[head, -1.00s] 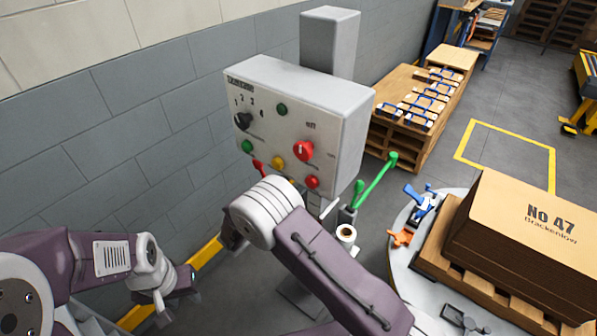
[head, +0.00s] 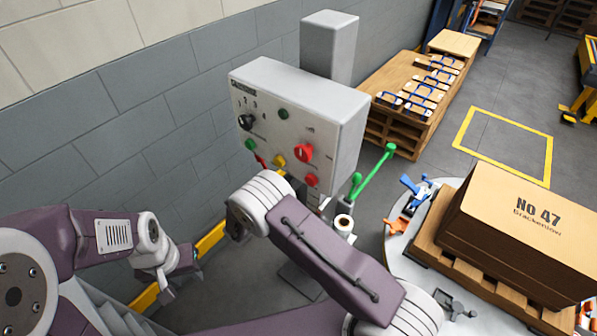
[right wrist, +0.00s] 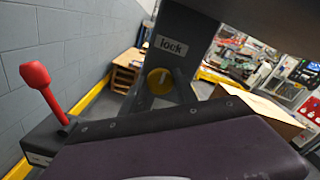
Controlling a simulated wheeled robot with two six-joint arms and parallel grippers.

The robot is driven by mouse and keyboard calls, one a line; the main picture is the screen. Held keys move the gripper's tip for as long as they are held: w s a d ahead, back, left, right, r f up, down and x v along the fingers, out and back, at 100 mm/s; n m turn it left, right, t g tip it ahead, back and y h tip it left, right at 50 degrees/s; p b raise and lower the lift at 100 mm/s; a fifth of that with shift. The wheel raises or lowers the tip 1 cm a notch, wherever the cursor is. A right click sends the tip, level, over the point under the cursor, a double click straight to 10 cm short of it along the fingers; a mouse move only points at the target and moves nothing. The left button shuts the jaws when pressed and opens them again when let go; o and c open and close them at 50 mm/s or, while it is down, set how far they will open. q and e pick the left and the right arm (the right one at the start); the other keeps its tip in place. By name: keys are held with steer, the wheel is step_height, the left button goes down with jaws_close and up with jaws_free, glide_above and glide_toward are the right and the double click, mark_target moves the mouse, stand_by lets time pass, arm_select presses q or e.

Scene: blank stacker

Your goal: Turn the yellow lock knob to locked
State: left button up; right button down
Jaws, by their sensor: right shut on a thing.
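The yellow lock knob (right wrist: 157,77) shows in the middle of the right wrist view, below a plate reading "lock" (right wrist: 172,46). A pale line on its face stands nearly upright. My right gripper (right wrist: 161,91) is at the knob, with dark finger shapes on both sides of it, and is shut on it. In the head view my right wrist hides the knob and the right fingertips. My left gripper (head: 181,281) hangs near the yellow floor edge, away from the panel, with its fingers apart and nothing between them.
A grey control panel (head: 345,120) carries coloured buttons and a red switch (head: 303,152). A red lever (right wrist: 38,80) stands left of the knob. A green lever (head: 374,170) and a round table with a cardboard stack (head: 530,215) are to the right. A block wall is behind.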

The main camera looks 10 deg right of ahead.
steer(key=shift+f+n, duration=0.1)
steer(key=shift+n, duration=0.2)
steer(key=c, duration=0.9)
jaws_free()
steer(key=shift+c, duration=0.2)
